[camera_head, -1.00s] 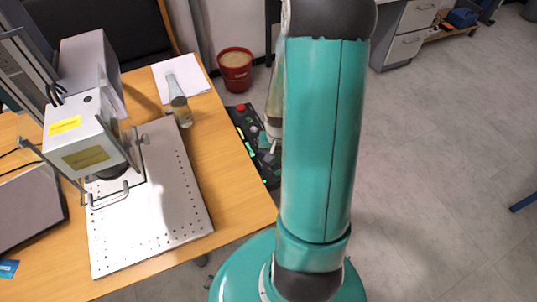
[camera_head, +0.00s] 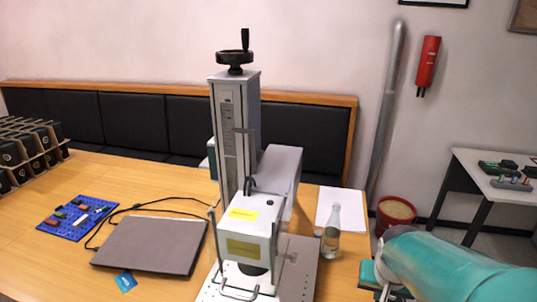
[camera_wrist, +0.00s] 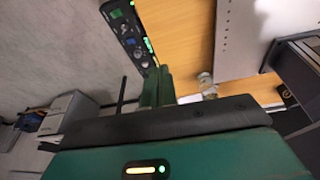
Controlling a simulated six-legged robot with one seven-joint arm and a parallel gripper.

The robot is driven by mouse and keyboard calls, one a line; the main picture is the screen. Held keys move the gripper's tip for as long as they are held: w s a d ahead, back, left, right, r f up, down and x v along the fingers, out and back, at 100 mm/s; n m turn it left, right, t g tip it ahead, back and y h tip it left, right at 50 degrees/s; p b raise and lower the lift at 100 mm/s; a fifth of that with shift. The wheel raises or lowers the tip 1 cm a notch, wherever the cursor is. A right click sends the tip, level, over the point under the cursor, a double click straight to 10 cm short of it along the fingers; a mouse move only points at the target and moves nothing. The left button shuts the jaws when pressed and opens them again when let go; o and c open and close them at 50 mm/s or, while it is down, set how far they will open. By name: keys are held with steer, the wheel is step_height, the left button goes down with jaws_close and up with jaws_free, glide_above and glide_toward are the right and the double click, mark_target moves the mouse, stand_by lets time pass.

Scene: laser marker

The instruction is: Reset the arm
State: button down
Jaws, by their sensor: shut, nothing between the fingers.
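My arm (camera_head: 455,272), a teal link, reaches in from the lower right corner of the head view, beside the right end of the wooden table. Its far end is only partly in the picture. In the wrist view my gripper (camera_wrist: 158,74) shows as two green fingers close together, shut and empty. Past the fingers lie a dark control panel (camera_wrist: 128,32) with lit buttons and the table edge. Nothing is seen touching the fingers.
The laser marker (camera_head: 236,130) stands on the wooden table (camera_head: 115,180). A glass bottle (camera_head: 331,236) and white paper (camera_head: 350,212) are near its right end. A laptop (camera_head: 150,245) and blue board (camera_head: 75,218) lie left. A red bin (camera_head: 395,215) stands behind my arm.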

steer(key=s+a+r+n+t+y, duration=0.1)
steer(key=s+a+r+n+t, duration=0.1)
steer(key=s+a+r+n, duration=0.2)
steer(key=s+a+r, duration=0.3)
steer(key=a+r, duration=0.3)
steer(key=r, duration=0.1)
steer(key=shift+s+a+t+y, duration=0.25)
steer(key=shift+a+t+y, duration=0.05)
steer(key=shift+t, duration=0.1)
